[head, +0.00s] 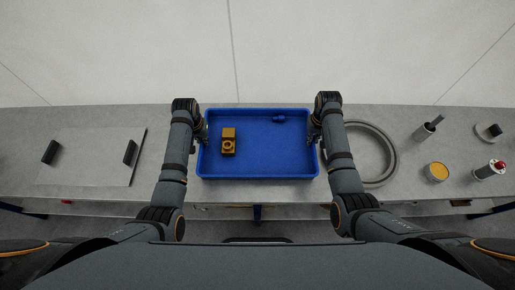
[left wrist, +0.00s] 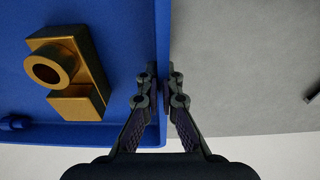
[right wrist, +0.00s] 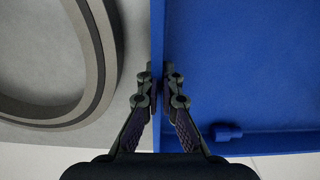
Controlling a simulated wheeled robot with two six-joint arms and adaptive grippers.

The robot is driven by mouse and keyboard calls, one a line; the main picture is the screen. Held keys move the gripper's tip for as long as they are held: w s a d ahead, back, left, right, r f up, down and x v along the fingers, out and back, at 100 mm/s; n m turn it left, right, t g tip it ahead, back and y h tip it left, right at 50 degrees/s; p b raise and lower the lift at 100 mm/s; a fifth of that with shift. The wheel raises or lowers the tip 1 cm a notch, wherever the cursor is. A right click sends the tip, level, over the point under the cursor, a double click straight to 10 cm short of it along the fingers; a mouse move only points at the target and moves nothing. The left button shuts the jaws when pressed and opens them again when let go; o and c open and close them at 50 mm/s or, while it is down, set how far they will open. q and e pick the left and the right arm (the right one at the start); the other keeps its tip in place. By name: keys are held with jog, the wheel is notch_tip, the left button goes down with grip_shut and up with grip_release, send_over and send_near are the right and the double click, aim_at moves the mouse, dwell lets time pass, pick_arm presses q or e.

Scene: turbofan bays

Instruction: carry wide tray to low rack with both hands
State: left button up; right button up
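The wide tray (head: 258,177) is blue and shallow, and it appears level over the grey workbench in the middle of the head view. I cannot tell whether it touches the bench. My left gripper (head: 203,133) is at its left wall, with the fingers closed on both sides of the wall (left wrist: 163,35) in the left wrist view. My right gripper (head: 315,133) is at the right wall, its fingers closed on both sides of that wall (right wrist: 157,35) in the right wrist view. The low rack is not identifiable in these frames.
In the tray are a brass block (head: 229,148) and a small blue part (head: 279,118). A grey ring (head: 391,155) lies right of the tray. Further right stand a yellow-topped cup (head: 437,172), a cylinder (head: 428,127) and a red-topped part (head: 491,170). A plate with two dark handles (head: 92,160) is left.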

pick_arm(q)
jog(key=shift+o, duration=1.1)
pick_arm(e)
jog(key=shift+o, duration=1.1)
pick_arm(q)
jog(key=shift+o, duration=1.4)
pick_arm(e)
jog(key=shift+o, duration=1.4)
pick_arm(q)
notch_tip(320, 180, up, 12)
jog(key=s, duration=0.1)
jog(key=shift+s, duration=0.25)
pick_arm(e)
notch_tip(320, 180, up, 12)
